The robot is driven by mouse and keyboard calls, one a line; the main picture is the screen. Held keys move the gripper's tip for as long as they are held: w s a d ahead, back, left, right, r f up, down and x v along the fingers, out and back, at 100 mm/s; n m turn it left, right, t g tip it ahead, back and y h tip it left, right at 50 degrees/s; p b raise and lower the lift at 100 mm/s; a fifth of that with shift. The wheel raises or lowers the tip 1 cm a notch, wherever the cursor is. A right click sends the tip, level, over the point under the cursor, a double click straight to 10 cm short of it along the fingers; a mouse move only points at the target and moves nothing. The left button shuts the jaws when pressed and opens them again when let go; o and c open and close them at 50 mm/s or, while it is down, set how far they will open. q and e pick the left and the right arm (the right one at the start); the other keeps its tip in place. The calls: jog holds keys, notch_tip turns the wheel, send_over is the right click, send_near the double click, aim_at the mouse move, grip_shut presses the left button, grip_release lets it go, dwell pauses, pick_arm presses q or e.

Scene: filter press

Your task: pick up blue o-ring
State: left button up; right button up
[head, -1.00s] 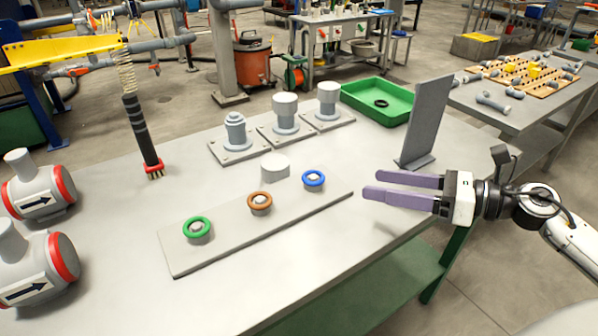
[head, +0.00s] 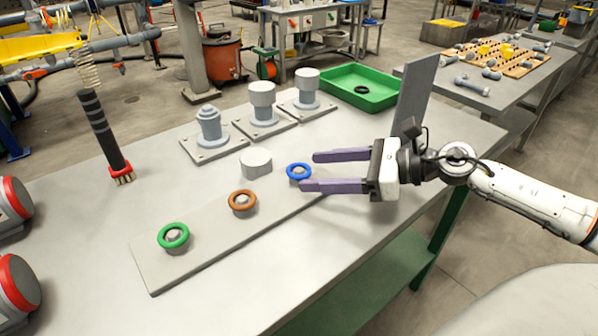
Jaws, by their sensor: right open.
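The blue o-ring (head: 290,177) sits around a short grey peg at the right end of a flat grey plate (head: 160,270) on the table. My right gripper (head: 307,171) is open and empty, with two purple fingers pointing left. Its fingertips are close to the right side of the blue o-ring, one finger farther back and one nearer the front. The near fingertip overlaps the ring's right edge in the picture; I cannot tell whether it touches. My left gripper is not in the head view.
A brown o-ring (head: 233,207) and a green o-ring (head: 163,243) sit on pegs farther left. A grey upright panel (head: 414,95) stands behind my right gripper. A green tray (head: 340,82) holds a black ring. Several grey fittings and a brush (head: 103,135) stand behind and left.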

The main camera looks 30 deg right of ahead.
jog(key=shift+x, duration=1.1)
jog(key=c, duration=1.1)
